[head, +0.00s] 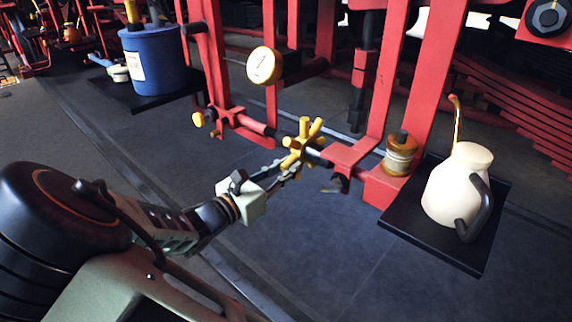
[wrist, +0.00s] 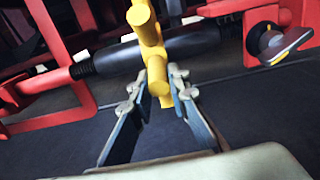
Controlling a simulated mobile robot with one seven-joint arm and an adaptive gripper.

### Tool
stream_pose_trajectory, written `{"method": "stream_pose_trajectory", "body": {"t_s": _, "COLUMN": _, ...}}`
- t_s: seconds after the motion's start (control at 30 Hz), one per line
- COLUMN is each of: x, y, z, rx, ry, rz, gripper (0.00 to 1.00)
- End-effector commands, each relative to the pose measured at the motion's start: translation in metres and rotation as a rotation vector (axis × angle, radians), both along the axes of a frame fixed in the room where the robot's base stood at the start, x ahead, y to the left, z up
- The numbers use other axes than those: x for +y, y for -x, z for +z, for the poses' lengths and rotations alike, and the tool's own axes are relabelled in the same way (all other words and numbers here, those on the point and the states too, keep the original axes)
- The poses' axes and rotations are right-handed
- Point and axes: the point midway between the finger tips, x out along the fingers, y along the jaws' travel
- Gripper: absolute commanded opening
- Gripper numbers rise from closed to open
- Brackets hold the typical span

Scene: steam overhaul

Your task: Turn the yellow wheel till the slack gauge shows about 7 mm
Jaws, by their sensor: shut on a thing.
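The yellow wheel (head: 304,146) is a hub with several stubby spokes, set on a dark threaded rod between red frame parts. It also shows in the wrist view (wrist: 144,22), upper middle. My gripper (head: 287,170) reaches it from the lower left. In the wrist view my gripper (wrist: 160,82) is shut on one yellow spoke, a finger on each side. The round gauge (head: 264,65), with a pale face and yellow rim, stands on the red frame above and left of the wheel. Its reading is too small to tell.
A cream oil can (head: 458,186) stands on a black tray (head: 420,236) at the right. An amber jar (head: 400,155) sits on the red frame. The dark floor (head: 330,265) below the wheel is clear.

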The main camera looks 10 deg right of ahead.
Motion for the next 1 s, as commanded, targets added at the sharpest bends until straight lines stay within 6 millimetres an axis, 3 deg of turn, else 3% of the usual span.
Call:
{"method": "stream_pose_trajectory", "body": {"t_s": 0.2, "x": -0.005, "y": -0.001, "z": -0.016, "rx": 0.004, "ry": -0.003, "rz": -0.005, "gripper": 0.00}}
{"method": "stream_pose_trajectory", "body": {"t_s": 1.0, "x": -0.013, "y": -0.008, "z": -0.030, "rx": 0.002, "ry": -0.003, "rz": -0.004, "gripper": 0.00}}
